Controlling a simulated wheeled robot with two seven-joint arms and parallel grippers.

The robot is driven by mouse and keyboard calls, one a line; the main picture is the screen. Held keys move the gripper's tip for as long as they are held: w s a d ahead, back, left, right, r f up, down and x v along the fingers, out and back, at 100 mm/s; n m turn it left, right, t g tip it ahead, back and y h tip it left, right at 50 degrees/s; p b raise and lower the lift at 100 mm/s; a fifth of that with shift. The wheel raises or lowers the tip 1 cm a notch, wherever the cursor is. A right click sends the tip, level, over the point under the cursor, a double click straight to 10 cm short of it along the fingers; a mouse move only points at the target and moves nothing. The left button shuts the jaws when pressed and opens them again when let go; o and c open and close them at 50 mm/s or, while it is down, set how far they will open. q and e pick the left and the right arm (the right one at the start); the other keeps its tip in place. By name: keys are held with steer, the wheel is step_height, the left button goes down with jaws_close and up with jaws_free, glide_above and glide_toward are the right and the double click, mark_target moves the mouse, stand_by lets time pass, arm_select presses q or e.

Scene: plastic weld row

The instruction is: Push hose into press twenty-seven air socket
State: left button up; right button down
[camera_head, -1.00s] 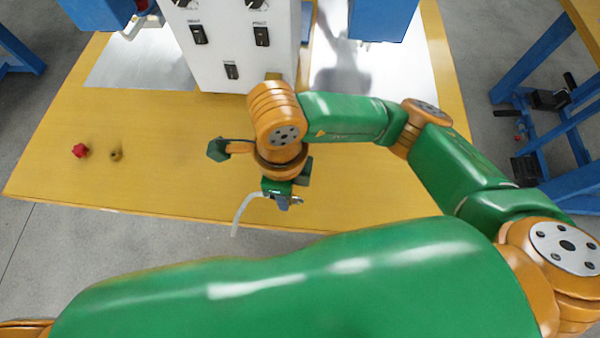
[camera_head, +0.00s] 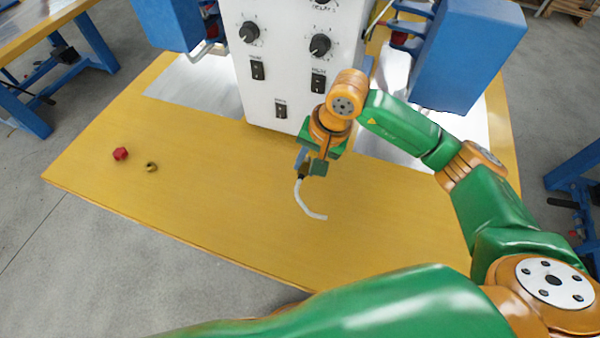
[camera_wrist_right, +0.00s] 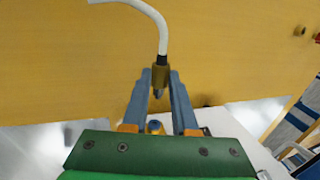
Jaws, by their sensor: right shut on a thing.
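The hose is a short, curved white tube (camera_head: 309,206) with a brass-coloured end fitting. My right gripper (camera_head: 303,173) is shut on this fitting, in front of the white press cabinet, and the tube's free end points down and right. In the right wrist view, the two blue-grey fingers (camera_wrist_right: 160,82) close on the fitting (camera_wrist_right: 160,74), and the white tube (camera_wrist_right: 155,22) curves away up and left. The press's white cabinet (camera_head: 262,95) has dark knobs and switches. I cannot pick out the air socket or read a press number. My left gripper is out of view.
A red knob-like part (camera_head: 120,154) and a small brass piece (camera_head: 151,167) lie on the yellow tabletop (camera_head: 215,205) at the left. Blue press units (camera_head: 468,55) flank the cabinet over pale metal plates. The table's front middle is clear.

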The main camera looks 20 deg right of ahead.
steer(key=w+d, duration=0.2)
steer(key=w, duration=0.1)
steer(key=shift+w+d+b, duration=0.1)
steer(key=shift+b, duration=0.3)
steer(key=shift+w+d+b, duration=0.3)
steer(key=shift+w+b, duration=0.1)
stand_by(0.8)
stand_by(0.7)
steer(key=shift+w+d+b, duration=0.25)
steer(key=shift+w+b, duration=0.1)
steer(key=shift+b, duration=0.15)
stand_by(0.6)
steer(key=c, duration=0.6)
jaws_free()
